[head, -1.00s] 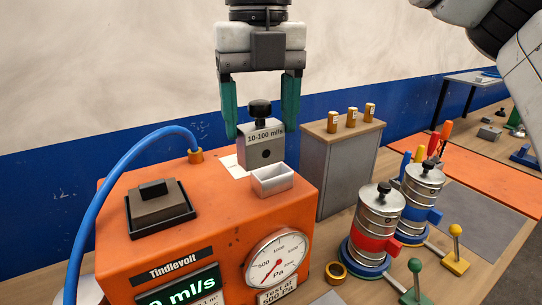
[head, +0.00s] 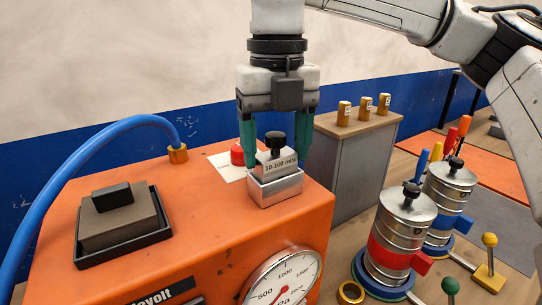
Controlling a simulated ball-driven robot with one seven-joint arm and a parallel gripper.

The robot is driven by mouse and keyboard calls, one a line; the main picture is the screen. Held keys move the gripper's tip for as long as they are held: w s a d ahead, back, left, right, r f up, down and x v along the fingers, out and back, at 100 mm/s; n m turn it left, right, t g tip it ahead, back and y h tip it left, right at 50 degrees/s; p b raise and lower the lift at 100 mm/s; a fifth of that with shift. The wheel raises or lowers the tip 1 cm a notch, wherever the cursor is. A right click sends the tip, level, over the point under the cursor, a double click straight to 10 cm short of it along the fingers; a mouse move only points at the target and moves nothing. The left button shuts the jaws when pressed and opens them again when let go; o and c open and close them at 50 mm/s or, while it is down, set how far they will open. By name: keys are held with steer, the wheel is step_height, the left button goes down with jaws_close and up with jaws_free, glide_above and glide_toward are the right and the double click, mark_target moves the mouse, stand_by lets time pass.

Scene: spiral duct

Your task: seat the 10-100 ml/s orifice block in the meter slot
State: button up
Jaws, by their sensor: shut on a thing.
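The grey 10-100 ml/s orifice block (head: 278,168) with its black knob shows in the head view. Its lower part, with the round hole, is hidden inside the metal meter slot (head: 277,188) on top of the orange meter (head: 215,225). Its labelled upper part stands above the slot rim, about upright. I cannot tell whether it rests on the slot's bottom. My gripper (head: 278,150) is above the slot, its teal fingers shut on the block from left and right.
A blue hose (head: 90,140) arcs over the left. A black tray with a brown block (head: 118,222) sits at left. Metal canisters (head: 400,240) and a grey cabinet (head: 345,170) stand at right.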

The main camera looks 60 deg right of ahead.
steer(key=shift+f, duration=0.35)
steer(key=shift+f, duration=0.15)
steer(key=o, duration=1.2)
step_height(320, 180, up, 12)
steer(key=shift+r, duration=0.25)
